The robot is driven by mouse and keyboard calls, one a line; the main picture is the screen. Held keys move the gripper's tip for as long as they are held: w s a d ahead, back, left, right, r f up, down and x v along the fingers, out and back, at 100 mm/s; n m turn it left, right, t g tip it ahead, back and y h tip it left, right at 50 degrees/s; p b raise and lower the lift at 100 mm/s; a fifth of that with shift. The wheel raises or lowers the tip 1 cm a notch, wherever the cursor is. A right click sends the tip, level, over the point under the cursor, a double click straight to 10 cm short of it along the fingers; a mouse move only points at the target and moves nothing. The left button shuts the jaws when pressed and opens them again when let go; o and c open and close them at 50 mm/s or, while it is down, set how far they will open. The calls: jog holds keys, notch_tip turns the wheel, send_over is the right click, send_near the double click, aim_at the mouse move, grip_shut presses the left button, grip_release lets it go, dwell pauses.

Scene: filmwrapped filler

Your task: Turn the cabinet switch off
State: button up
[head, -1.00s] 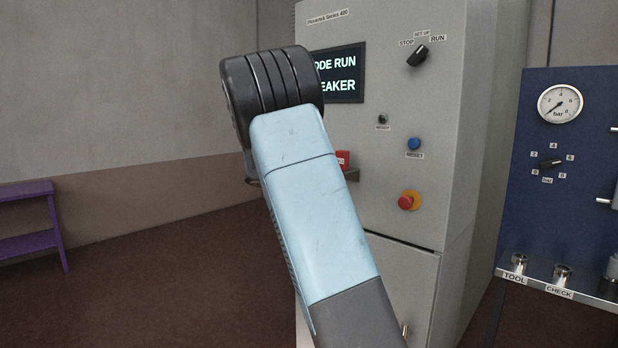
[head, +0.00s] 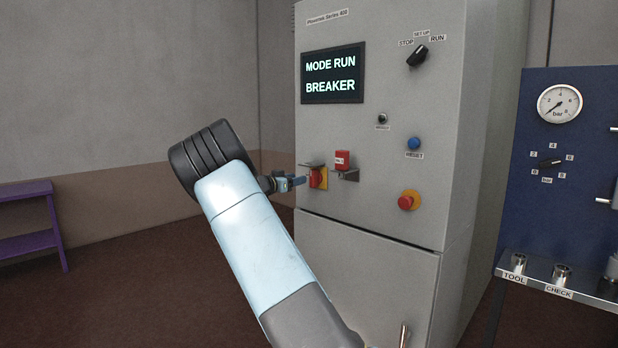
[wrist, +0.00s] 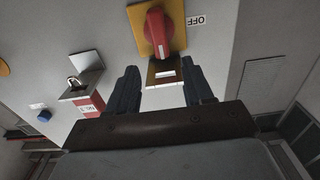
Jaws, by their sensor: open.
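The cabinet switch is a red rotary handle (head: 315,178) on a yellow plate (head: 324,180), low on the left of the cabinet front (head: 365,135). In the wrist view, which is upside down, the red handle (wrist: 158,30) points roughly along the picture's vertical, with an OFF label (wrist: 198,20) beside the plate. A small metal bracket (wrist: 165,72) sits at one end of the handle. My gripper (wrist: 161,88) is open and empty, its fingers on either side of the bracket's line. In the head view my gripper (head: 292,182) is close to the handle; contact cannot be told.
The screen (head: 333,75) reads MODE RUN BREAKER. An emergency button (head: 408,200) is further right.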

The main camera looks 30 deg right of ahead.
aim_at(311, 175)
jog(key=x, duration=0.8)
jog(key=shift+w+d, duration=0.15)
jog(key=shift+d, duration=0.25)
jog(key=shift+c, duration=0.4)
grip_shut()
